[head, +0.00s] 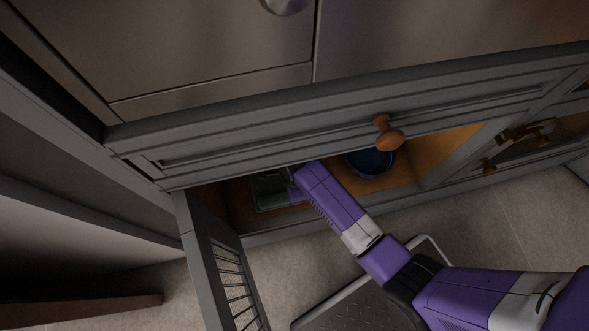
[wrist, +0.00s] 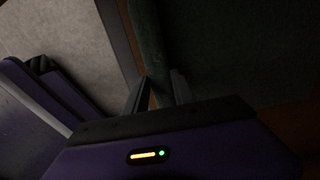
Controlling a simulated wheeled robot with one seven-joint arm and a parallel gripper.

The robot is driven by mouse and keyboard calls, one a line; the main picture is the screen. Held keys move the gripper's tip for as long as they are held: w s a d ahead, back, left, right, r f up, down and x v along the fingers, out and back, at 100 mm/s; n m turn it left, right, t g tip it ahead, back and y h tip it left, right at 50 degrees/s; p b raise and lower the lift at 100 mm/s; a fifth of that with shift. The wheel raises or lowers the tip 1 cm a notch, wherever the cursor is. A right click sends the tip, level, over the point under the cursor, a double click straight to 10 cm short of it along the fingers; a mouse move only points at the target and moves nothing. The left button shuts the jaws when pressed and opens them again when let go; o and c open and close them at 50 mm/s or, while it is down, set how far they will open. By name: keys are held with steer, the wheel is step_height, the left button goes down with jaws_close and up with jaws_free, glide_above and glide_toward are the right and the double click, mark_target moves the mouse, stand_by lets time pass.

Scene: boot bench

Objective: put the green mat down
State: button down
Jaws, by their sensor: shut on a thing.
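The green mat (head: 269,190) is inside the low cupboard in the head view, toward its left side, partly hidden by my arm. In the wrist view the dark green mat (wrist: 147,45) runs up from between my fingers and shows edge-on. My gripper (wrist: 158,92) is shut on the mat's edge. In the head view my gripper (head: 292,184) reaches in through the cupboard opening; its fingertips are hard to make out. I cannot tell whether the mat touches the cupboard floor (head: 400,175).
A blue bowl (head: 371,162) stands in the cupboard right of my arm. An open barred door (head: 222,262) hangs at the left of the opening. A wooden knob (head: 387,134) sticks out from the drawer front above. A metal-framed tread plate (head: 345,305) lies below my arm.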

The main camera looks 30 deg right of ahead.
steer(key=c, duration=1.1)
jaws_free()
steer(key=shift+o, duration=0.2)
step_height(320, 180, up, 8)
steer(key=p, duration=0.4)
steer(key=shift+f, duration=0.15)
